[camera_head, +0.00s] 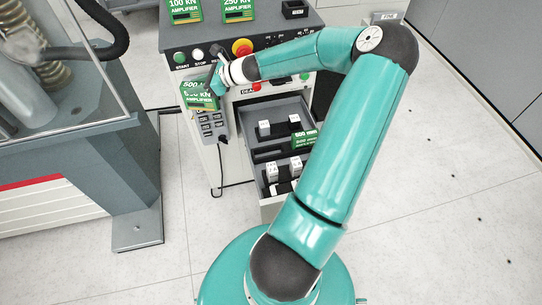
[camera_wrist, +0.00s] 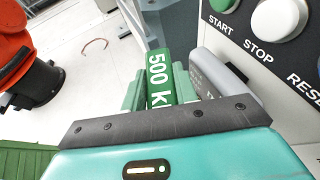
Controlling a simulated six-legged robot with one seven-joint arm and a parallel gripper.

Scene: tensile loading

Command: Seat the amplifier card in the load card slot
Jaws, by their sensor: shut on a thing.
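The amplifier card (camera_head: 197,101) is green with white lettering, "500 kN AMPLIFIER". My gripper (camera_head: 214,90) is shut on it in front of the console's left front edge, by the keypad handset. In the wrist view the card's "500 k" strip (camera_wrist: 160,77) shows between the two green fingers of my gripper (camera_wrist: 160,90); its lower part is hidden by the gripper body. A black open holder (camera_head: 294,9) stands on the console top at the right, with a small label I cannot read. I cannot tell whether it is the load card slot.
The console (camera_head: 270,50) bears "100 kN" (camera_head: 184,9) and "250 kN" (camera_head: 238,9) cards, START and STOP buttons, and a red knob (camera_head: 242,47). A keypad handset (camera_head: 208,124) hangs at its left. An open drawer (camera_head: 265,187) holds white blocks and a "500 mm" card (camera_head: 305,139).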

